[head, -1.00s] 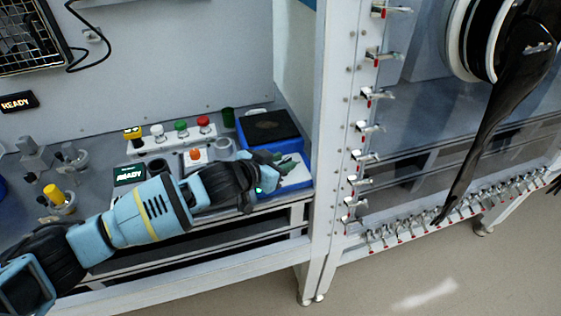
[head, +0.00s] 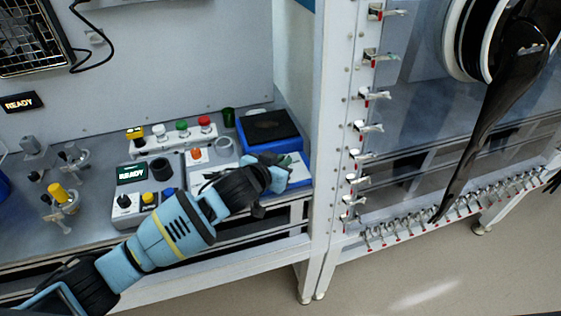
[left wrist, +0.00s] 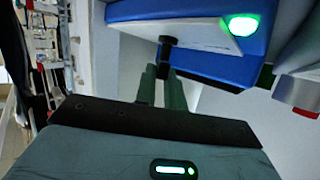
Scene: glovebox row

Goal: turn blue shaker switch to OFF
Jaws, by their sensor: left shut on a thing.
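The blue shaker (head: 245,141) has a blue body and a dark flat top, and it stands at the right end of the bench. In the left wrist view its blue front (left wrist: 232,72) carries a pale panel and a lit green lamp (left wrist: 243,25). A small black switch (left wrist: 167,42) sticks out below the panel. My left gripper (left wrist: 168,78) is shut on the switch, its green fingers meeting the switch's lower end. In the head view my left wrist covers the fingers and the switch. The switch's marking is not legible. My right gripper is not in view.
A white frame post (head: 322,130) with clamps rises close to the right.

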